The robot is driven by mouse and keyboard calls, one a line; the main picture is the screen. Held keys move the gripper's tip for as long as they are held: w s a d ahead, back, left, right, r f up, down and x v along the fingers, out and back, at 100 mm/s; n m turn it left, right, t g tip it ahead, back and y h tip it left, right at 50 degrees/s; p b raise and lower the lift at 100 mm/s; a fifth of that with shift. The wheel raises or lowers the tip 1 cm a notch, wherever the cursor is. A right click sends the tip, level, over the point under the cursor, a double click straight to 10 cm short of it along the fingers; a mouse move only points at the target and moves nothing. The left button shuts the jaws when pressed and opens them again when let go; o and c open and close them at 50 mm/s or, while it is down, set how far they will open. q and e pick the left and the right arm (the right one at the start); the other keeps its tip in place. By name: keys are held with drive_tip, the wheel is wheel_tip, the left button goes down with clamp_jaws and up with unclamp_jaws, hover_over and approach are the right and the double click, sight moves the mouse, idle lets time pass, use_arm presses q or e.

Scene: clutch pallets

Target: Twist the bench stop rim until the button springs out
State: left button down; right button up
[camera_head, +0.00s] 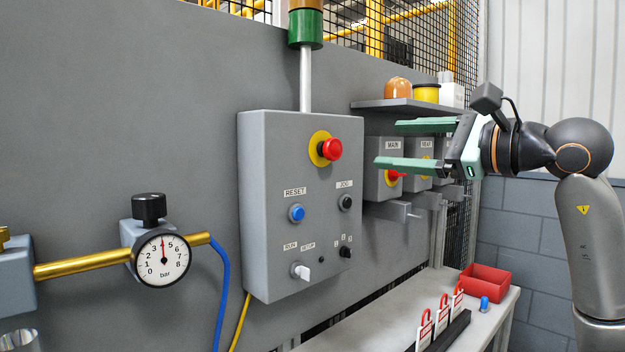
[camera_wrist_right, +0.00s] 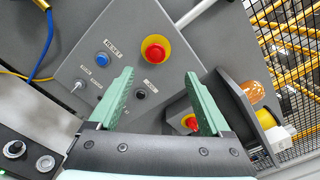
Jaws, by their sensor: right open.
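A red mushroom stop button (camera_head: 332,149) on a yellow ring stands on the upper front of the grey control box (camera_head: 262,215). It also shows in the right wrist view (camera_wrist_right: 156,50), between and beyond the finger tips. My right gripper (camera_head: 388,145) has its two green fingers apart and pointing left. It is empty and to the right of the control box, apart from the button. A second red stop (camera_head: 394,175), on a box labelled MAIN (camera_head: 374,180), is behind and below the lower finger. My left gripper is not in view.
Blue reset button (camera_head: 296,213), black knobs and a white selector (camera_head: 300,271) share the box front. A shelf (camera_head: 400,106) with orange and yellow lamps is behind my gripper. A gauge (camera_head: 162,259) is at left. The bench (camera_head: 385,318) below carries red tags and a red tray (camera_head: 487,284).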

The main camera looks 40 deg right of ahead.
drive_tip(key=f, duration=0.1)
drive_tip(key=p, duration=0.3)
approach(336, 149)
drive_tip(key=w, duration=0.1)
drive_tip(key=w+p, duration=0.1)
drive_tip(key=w, duration=0.4)
drive_tip(key=w+p, duration=0.1)
drive_tip(key=w, duration=0.1)
drive_tip(key=shift+w+a+r+p, duration=0.2)
drive_tip(key=shift+a+r+p, duration=0.05)
drive_tip(key=shift+a+p, duration=0.15)
drive_tip(key=shift+w+f, duration=0.15)
drive_tip(key=shift+w, duration=0.3)
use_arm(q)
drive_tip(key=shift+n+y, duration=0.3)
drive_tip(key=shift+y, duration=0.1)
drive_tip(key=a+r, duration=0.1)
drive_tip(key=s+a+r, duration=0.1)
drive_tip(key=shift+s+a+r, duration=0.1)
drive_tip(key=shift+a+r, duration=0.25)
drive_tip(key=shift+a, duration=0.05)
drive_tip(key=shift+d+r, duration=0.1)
use_arm(e)
clamp_jaws()
